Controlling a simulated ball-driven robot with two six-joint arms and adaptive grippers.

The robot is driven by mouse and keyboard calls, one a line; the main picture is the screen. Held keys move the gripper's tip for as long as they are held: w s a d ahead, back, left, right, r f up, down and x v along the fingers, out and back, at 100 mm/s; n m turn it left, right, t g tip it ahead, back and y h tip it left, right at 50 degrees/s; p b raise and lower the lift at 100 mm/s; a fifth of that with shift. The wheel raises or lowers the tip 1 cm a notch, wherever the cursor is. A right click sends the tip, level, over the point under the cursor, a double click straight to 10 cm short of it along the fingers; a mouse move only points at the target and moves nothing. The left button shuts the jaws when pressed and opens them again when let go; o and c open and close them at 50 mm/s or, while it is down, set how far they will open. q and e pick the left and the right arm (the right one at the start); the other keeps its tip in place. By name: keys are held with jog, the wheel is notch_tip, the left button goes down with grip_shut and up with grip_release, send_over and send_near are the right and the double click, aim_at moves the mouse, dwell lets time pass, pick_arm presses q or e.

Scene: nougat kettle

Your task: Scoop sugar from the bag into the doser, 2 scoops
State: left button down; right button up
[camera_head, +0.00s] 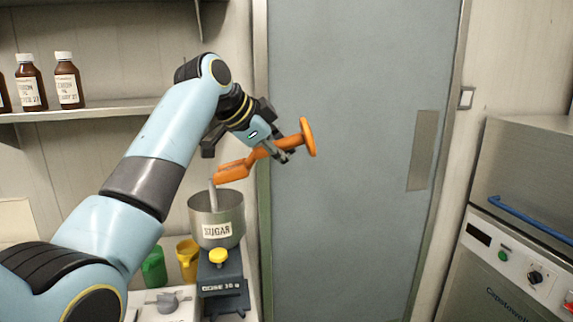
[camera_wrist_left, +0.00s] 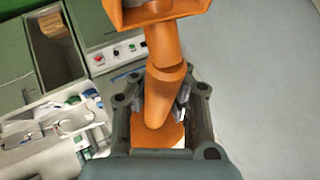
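My left gripper (camera_head: 280,150) is shut on the handle of an orange scoop (camera_head: 232,171). The scoop is tilted, its bowl end lower and over the open hopper of the doser. A pale stream (camera_head: 213,196) runs from the bowl down into the metal hopper (camera_head: 217,222), which is labelled SUGAR. The doser's dark base (camera_head: 222,288) has a yellow knob and a dose label. In the left wrist view the scoop's handle (camera_wrist_left: 164,75) sits between the fingers (camera_wrist_left: 164,100), with the bowl at the top edge. The sugar bag and my right gripper are not in view.
A green container (camera_head: 154,267) and a yellow jug (camera_head: 187,260) stand left of the doser. Brown bottles (camera_head: 67,80) stand on a shelf at upper left. A grey door (camera_head: 350,130) is behind; a machine with a blue handle (camera_head: 525,220) stands at right.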

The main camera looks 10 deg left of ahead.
pick_arm(q)
jog(key=a+r+h, duration=0.1)
jog(key=s+a+r+n+t+h, duration=0.1)
jog(key=shift+s+a+r+h+b, duration=0.15)
jog(key=shift+a+r+h+b, duration=0.15)
jog(key=shift+a, duration=0.1)
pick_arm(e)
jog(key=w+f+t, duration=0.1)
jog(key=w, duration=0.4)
pick_arm(q)
jog(key=s+a+r+n+t+h+b, duration=0.1)
jog(key=a+r+n+t+h+b, duration=0.1)
jog(key=b, duration=0.7)
jog(key=a+r+t+h, duration=0.1)
jog(key=a+r+h, duration=0.1)
jog(key=a+r, duration=0.1)
jog(key=shift+s+a+r+n+t+h, duration=0.15)
jog(key=shift+s+r+n+t+h, duration=0.15)
jog(key=shift+r+h, duration=0.1)
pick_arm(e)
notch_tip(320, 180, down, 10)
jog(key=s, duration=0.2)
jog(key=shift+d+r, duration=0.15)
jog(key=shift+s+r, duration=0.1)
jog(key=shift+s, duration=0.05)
